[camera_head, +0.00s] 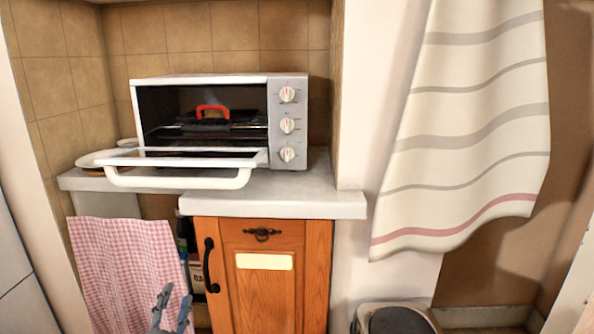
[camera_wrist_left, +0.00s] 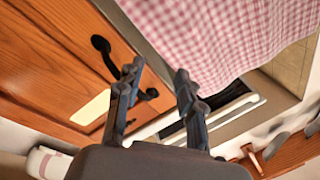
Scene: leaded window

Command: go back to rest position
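My left gripper (camera_head: 172,306) shows at the bottom of the head view, low in front of the pink checked cloth and left of the wooden cabinet. In the left wrist view its two dark fingers (camera_wrist_left: 158,72) stand apart with nothing between them. The gripper is open and empty. My right gripper is not in either view.
A toaster oven (camera_head: 210,82) stands on the white counter (camera_head: 270,203), its door (camera_head: 180,178) lowered. A red-handled object (camera_head: 212,109) is inside. The checked cloth (camera_head: 128,262), wooden cabinet (camera_head: 264,300) and striped towel (camera_head: 465,130) are nearby. A bin (camera_head: 395,320) is lower right.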

